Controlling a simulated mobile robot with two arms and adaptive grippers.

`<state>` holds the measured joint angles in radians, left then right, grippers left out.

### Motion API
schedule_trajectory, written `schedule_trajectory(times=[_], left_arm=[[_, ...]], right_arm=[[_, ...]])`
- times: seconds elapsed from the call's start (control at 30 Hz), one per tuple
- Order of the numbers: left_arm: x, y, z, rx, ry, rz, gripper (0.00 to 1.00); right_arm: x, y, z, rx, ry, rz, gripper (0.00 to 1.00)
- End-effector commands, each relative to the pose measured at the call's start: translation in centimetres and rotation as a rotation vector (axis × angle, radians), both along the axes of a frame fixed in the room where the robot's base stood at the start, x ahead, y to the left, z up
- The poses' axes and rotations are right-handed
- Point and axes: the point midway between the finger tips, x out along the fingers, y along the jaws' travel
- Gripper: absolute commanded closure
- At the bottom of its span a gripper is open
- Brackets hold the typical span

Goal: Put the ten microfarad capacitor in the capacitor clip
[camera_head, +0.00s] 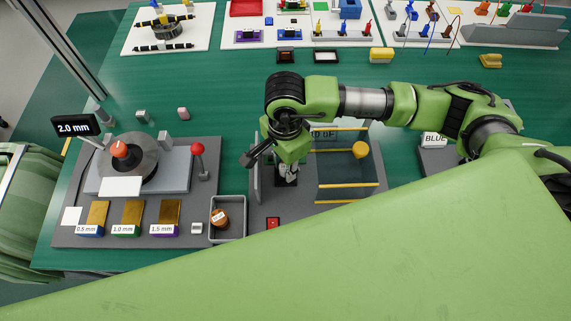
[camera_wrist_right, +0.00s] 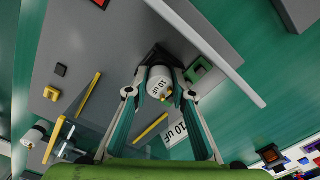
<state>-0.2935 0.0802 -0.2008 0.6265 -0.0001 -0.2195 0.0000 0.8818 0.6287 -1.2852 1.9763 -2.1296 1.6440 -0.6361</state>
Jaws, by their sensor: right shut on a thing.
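The ten microfarad capacitor (camera_wrist_right: 158,84), a pale cylinder marked 10 UF, is between the fingertips of my right gripper (camera_wrist_right: 160,92) in the wrist view. The right gripper is shut on it. In the head view the right gripper (camera_head: 288,170) points down over the grey board, and its own parts hide much of the capacitor. A dark V-shaped piece (camera_wrist_right: 157,55), seemingly the capacitor clip, lies right behind the capacitor. I cannot tell whether the capacitor is seated in it. A 10 UF label (camera_wrist_right: 175,131) lies close by. My left gripper is not in view.
A clear-walled enclosure with yellow bars (camera_head: 346,185) stands right of the gripper. A grey upright plate (camera_wrist_right: 215,50) rises close to the capacitor. A grey tray (camera_head: 241,221) holds a brown cylinder (camera_head: 219,217). A dial station with a red-knobbed lever (camera_head: 197,150) stands left.

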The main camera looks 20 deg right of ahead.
Motion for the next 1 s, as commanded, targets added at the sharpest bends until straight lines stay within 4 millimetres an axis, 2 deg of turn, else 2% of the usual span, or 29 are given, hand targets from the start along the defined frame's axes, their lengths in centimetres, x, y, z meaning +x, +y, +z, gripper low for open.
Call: schedule_trajectory(times=[0.03,0.07,0.1,0.43,0.57,0.6,0.67,1.0], left_arm=[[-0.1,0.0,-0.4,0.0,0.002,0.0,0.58],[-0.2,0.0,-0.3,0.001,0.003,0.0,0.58],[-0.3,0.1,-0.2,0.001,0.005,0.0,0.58],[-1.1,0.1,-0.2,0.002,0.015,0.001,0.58],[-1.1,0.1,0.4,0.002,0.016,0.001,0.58],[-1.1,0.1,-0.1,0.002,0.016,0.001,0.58],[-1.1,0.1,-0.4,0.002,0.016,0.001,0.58],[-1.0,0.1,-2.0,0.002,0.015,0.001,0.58]], right_arm=[[0.0,0.0,-0.3,0.0,0.0,0.0,0.99],[0.0,0.0,-0.2,0.0,0.0,0.0,0.72],[0.0,0.0,-0.1,0.0,0.0,0.0,0.62],[0.0,0.0,-0.1,0.0,0.001,0.0,0.61],[0.0,0.0,0.4,0.0,0.001,0.0,0.61],[0.1,0.0,0.7,0.002,-0.003,0.0,0.61],[0.1,0.1,1.6,0.002,-0.004,0.0,0.61],[0.1,0.1,8.9,0.002,-0.005,0.001,0.61]])
